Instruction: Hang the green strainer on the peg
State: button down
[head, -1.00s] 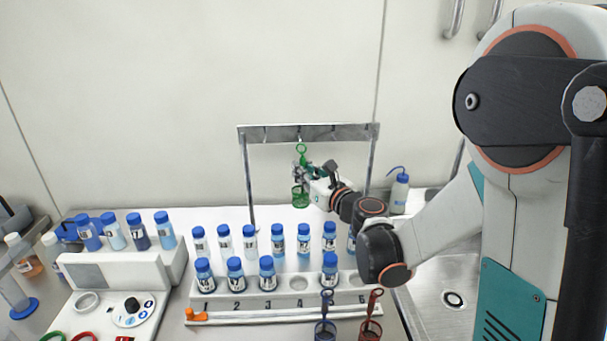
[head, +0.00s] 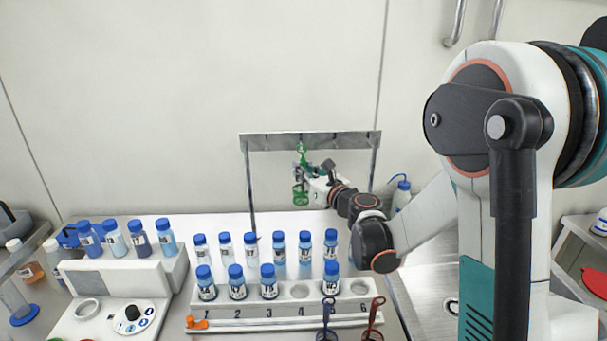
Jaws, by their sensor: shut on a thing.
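The green strainer (head: 300,194) hangs upright below the rail, its ring handle just under the rail's front face. My gripper (head: 303,173) is shut on the strainer's handle, coming in from the right. The metal rail (head: 275,141) stands on two posts behind the bottle rack. The pegs on it are too small to make out clearly, and I cannot tell whether the ring is around one.
A white numbered rack (head: 240,310) with several blue-capped bottles stands in front of the rail. A wash bottle (head: 401,195) is at the right, beside the sink. A white device (head: 115,305) is at the left.

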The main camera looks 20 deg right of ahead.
jog(key=shift+w+d+f+b, duration=0.1)
jog(key=shift+w+f+b, duration=0.2)
jog(key=shift+w, duration=0.2)
jog(key=shift+w+d+f+b, duration=0.1)
jog(key=shift+w+f+b, duration=0.15)
jog(key=shift+w, duration=0.25)
jog(key=c, duration=1.6)
grip_release()
